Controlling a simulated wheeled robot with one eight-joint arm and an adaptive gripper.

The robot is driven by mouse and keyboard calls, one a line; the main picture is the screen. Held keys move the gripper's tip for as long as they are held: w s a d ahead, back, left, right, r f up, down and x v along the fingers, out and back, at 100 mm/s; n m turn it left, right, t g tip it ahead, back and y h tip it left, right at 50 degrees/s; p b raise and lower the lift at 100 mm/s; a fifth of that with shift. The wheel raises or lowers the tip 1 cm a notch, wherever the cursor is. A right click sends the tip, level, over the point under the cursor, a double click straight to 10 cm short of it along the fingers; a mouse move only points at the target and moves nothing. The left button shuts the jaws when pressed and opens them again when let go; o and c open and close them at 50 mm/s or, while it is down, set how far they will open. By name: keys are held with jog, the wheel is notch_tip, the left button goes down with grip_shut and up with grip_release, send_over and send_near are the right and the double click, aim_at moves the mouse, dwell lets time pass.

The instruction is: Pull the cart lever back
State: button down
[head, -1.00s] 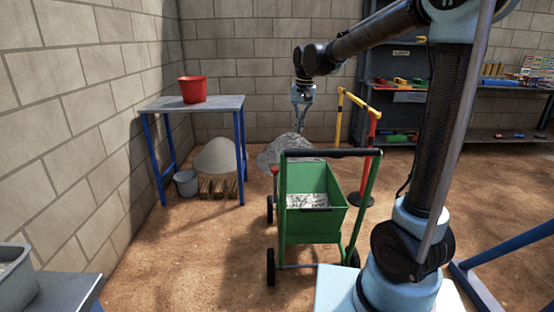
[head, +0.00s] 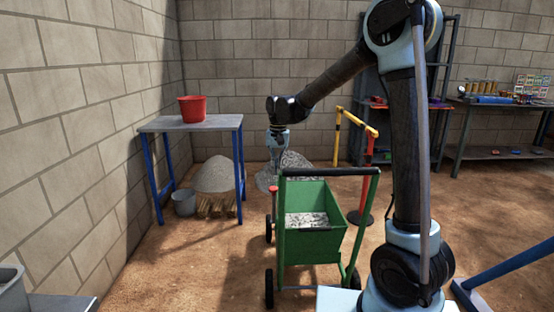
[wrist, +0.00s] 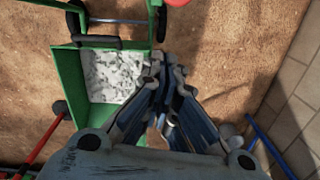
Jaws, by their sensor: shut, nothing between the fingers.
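The green cart (head: 312,243) stands on the floor in front of me, with pale gravel (head: 306,219) in its tub. A small red knob (head: 273,188), which looks like the top of the cart lever, shows at the cart's left side in the head view. Part of a red round shape, likely the same knob (wrist: 178,2), is cut off by the top edge of the wrist view. My gripper (head: 276,164) points down above the cart's far left side, close above the knob in the head view. Its fingers (wrist: 164,70) are together and empty. The lever's lower part is hidden.
The cart's black handle bar (head: 330,171) crosses its near side. A table (head: 190,123) with a red bucket (head: 192,109) stands left. Gravel piles lie behind. A yellow and red barrier (head: 357,122) stands right of the cart.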

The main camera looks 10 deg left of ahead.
jog(key=s, duration=0.1)
jog(key=s+f, duration=0.2)
jog(key=s, duration=0.1)
jog(key=shift+d+f, duration=0.15)
jog(key=shift+f, duration=0.1)
jog(key=shift+s+d+r+t, duration=0.15)
jog(key=shift+s+t, duration=0.25)
jog(key=shift+s, duration=0.2)
jog(key=shift+s+d+r+t, duration=0.15)
jog(key=shift+s+t, duration=0.25)
jog(key=shift+s, duration=0.2)
jog(key=shift+w+f, duration=0.1)
